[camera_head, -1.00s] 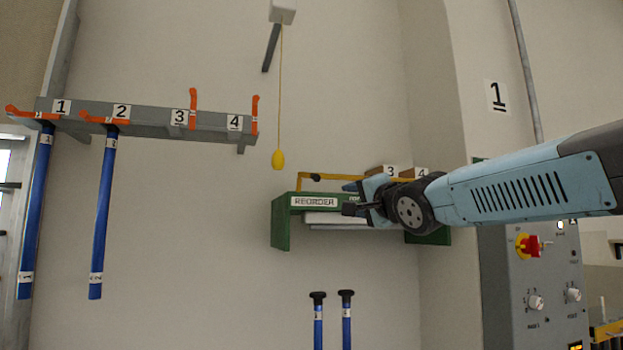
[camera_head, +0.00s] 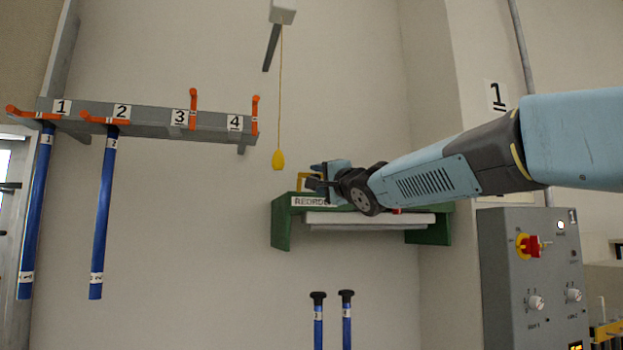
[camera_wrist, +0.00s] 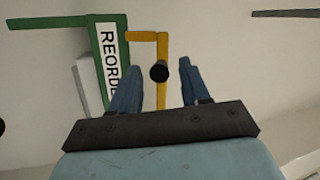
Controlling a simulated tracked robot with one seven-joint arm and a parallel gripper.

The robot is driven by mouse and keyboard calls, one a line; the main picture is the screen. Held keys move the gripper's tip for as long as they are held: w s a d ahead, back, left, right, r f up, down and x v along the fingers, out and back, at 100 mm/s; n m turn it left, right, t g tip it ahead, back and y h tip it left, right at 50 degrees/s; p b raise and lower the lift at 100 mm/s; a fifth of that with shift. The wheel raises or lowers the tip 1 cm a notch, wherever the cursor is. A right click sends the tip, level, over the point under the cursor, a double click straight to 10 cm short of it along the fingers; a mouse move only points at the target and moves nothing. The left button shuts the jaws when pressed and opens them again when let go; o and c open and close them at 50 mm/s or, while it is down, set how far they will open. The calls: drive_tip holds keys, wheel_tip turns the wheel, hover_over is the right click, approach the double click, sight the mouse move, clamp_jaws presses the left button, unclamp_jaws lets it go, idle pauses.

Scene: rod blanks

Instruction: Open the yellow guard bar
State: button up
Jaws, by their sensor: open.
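The yellow guard bar (camera_head: 302,181) runs along the top of the green REORDER shelf (camera_head: 281,226). In the head view my arm hides most of it. The wrist view shows its bent yellow end (camera_wrist: 147,36) and its long part passing down between my fingers. A round black knob (camera_wrist: 159,71) sits at the bar, between the two blue fingertips. My gripper (camera_head: 317,178) is open at the left end of the shelf, with its fingers (camera_wrist: 160,77) on either side of bar and knob. Contact cannot be told.
A yellow pull handle (camera_head: 278,160) hangs on a cord just left of my gripper. A grey rack (camera_head: 150,118) with orange hooks holds blue rods at left. Two black-topped blue rods (camera_head: 347,325) stand below the shelf. A grey control box (camera_head: 505,275) is at right.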

drive_tip(key=shift+x, duration=2.3)
drive_tip(key=shift+f, duration=0.1)
clamp_jaws()
